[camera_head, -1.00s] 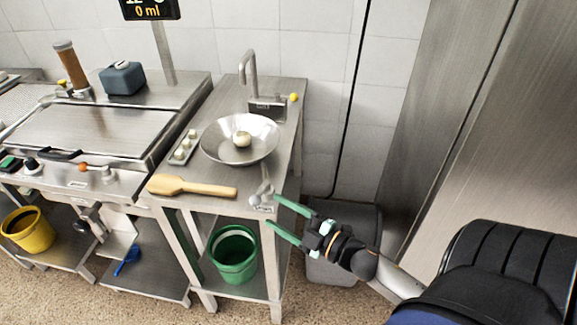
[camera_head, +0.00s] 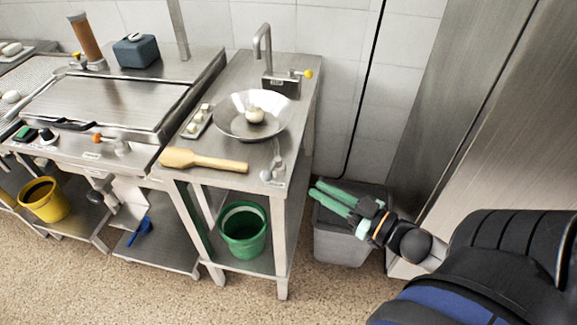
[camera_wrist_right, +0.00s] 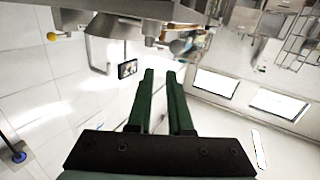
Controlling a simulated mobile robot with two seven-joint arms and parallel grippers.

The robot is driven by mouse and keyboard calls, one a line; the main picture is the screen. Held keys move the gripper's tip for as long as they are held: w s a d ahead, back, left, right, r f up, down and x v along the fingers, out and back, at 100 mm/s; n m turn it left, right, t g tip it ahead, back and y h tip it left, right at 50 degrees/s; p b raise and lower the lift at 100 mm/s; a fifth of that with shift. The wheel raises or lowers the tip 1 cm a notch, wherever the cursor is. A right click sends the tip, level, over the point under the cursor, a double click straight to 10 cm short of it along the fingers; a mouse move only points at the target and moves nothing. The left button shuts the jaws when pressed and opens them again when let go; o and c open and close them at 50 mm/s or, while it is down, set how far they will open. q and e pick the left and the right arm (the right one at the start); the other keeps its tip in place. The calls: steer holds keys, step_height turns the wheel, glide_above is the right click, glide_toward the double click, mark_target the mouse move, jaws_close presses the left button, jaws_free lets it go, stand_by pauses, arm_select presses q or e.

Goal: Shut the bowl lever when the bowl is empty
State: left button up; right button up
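A shiny metal bowl (camera_head: 224,122) sits on the narrow steel table. One pale round item (camera_head: 254,115) lies inside it; whether liquid is in it, I cannot tell. A small metal lever (camera_head: 277,160) stands in front of the bowl near the table's front right corner. Whether it is open or shut is unclear. My right gripper (camera_head: 316,188) has green fingers and is right of the table, apart from the lever, above a grey bin. In the right wrist view the fingers (camera_wrist_right: 159,76) are a narrow gap apart with nothing between them. My left gripper is out of view.
A tap (camera_head: 262,45) with a yellow knob (camera_head: 308,74) stands behind the bowl. A wooden paddle (camera_head: 205,161) and a small tray (camera_head: 190,130) lie on the table. A green bucket (camera_head: 243,240) is on the shelf below. The grey bin (camera_head: 340,245) stands right of the table.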

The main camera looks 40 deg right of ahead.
steer(key=m, duration=0.2)
steer(key=s+d+m, duration=0.1)
steer(key=m, duration=0.2)
steer(key=r+m, duration=0.1)
steer(key=m, duration=0.1)
steer(key=shift+s+d+m+g, duration=0.25)
steer(key=shift+s+m+g, duration=0.05)
steer(key=shift+s, duration=0.05)
jaws_close()
steer(key=m+b, duration=0.5)
steer(key=m, duration=0.4)
glide_toward(274, 168)
steer(key=w, duration=0.4)
steer(key=shift+w+a+g, duration=0.3)
steer(key=shift+w+a, duration=0.05)
steer(key=shift+a, duration=0.4)
steer(key=shift+w+a+f, duration=0.2)
steer(key=shift+w+a, duration=0.05)
steer(key=shift+a, duration=0.2)
steer(key=shift+h+p, duration=0.3)
steer(key=shift+h, duration=0.1)
